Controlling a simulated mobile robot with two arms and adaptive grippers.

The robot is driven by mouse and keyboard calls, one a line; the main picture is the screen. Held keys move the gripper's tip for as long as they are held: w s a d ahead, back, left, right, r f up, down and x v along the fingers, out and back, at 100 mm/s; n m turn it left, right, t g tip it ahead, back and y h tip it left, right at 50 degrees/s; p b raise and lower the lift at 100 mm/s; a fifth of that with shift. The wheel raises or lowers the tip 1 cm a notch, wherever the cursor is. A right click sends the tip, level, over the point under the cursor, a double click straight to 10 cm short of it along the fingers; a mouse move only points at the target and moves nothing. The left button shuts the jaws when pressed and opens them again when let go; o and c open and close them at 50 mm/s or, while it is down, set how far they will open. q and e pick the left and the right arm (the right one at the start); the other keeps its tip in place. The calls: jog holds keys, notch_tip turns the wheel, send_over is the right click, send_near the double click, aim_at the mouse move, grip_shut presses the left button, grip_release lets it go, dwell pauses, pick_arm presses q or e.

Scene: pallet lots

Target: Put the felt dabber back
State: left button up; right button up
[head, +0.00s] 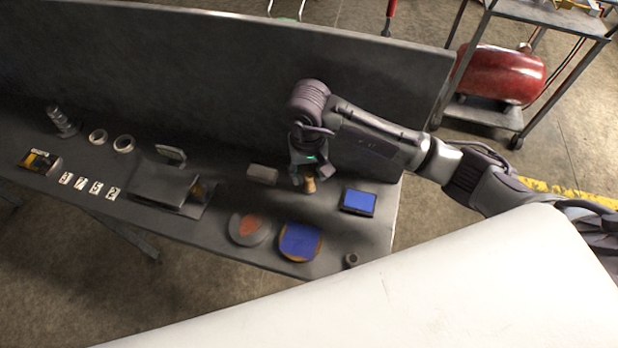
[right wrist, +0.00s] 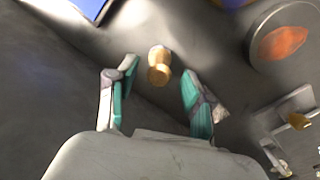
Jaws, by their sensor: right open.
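What looks like the felt dabber, a small piece with a turned wooden handle and a pale round top, stands on the dark bench; it shows in the head view (head: 310,185) and in the right wrist view (right wrist: 158,66). My right gripper (head: 303,174) is over the bench right at the dabber, partly covering it. In the right wrist view its two teal-padded fingers (right wrist: 160,80) are spread apart, with the dabber in the gap just beyond the tips and clear space on both sides. The dabber's lower end is hard to see. My left gripper is not in view.
A blue pad (head: 357,202), a round orange-centred dish (head: 248,229), a round blue dish (head: 301,258) and a small ring (head: 351,260) lie nearby. A grey block (head: 262,174) is just left of the gripper. A tall dark back panel (head: 220,75) stands behind.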

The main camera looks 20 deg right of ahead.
aim_at(308, 176)
notch_tip(308, 176, up, 9)
jog(key=b, duration=0.1)
jog(key=shift+b, duration=0.4)
